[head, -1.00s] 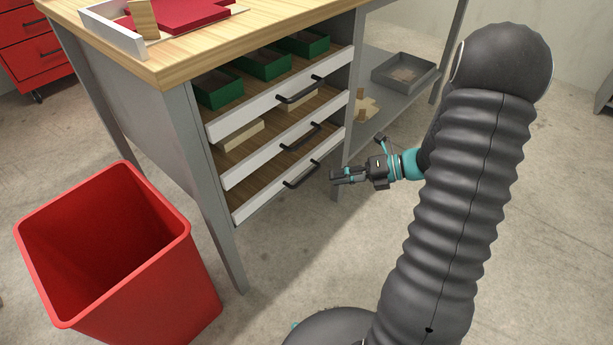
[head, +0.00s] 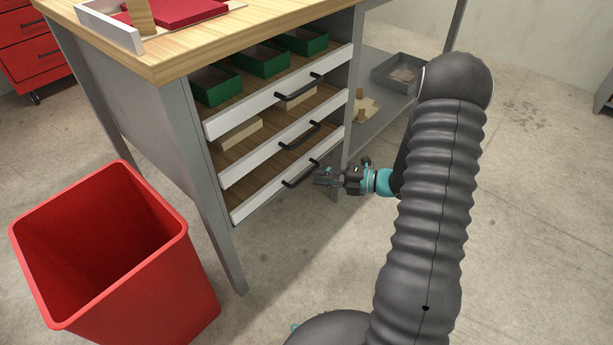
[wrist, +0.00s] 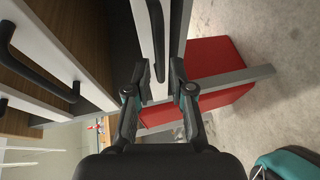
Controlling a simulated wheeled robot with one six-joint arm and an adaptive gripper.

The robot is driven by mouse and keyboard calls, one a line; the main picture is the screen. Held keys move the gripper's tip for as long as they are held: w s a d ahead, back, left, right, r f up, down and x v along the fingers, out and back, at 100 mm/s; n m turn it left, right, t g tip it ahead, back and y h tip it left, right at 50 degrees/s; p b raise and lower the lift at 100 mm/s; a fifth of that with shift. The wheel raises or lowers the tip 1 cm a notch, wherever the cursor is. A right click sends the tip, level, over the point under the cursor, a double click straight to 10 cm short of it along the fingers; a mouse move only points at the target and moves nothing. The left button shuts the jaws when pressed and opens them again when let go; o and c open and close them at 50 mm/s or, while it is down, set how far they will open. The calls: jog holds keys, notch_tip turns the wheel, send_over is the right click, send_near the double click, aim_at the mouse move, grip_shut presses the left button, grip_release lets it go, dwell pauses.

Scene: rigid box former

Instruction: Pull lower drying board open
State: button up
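The lower drying board (head: 252,204) is the lowest of three in the bench rack, with a white front and a black bar handle (head: 299,176). It looks in line with the boards above. My gripper (head: 319,177) is just right of this handle, its fingers pointing at it. In the wrist view, the handle (wrist: 157,45) stands ahead, in line with the gap between my two spread fingers (wrist: 159,72). My gripper is open and holds nothing. Whether the handle is inside the fingertips or just beyond them is hard to tell.
The middle board (head: 235,165) and upper board (head: 230,120) sit close above; green trays (head: 263,61) stand on the upper one. A red bin (head: 130,270) stands on the floor at left. A bench leg (head: 222,245) is near it.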

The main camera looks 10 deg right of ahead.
aim_at(307, 174)
jog(key=shift+x, duration=2.35)
grip_shut()
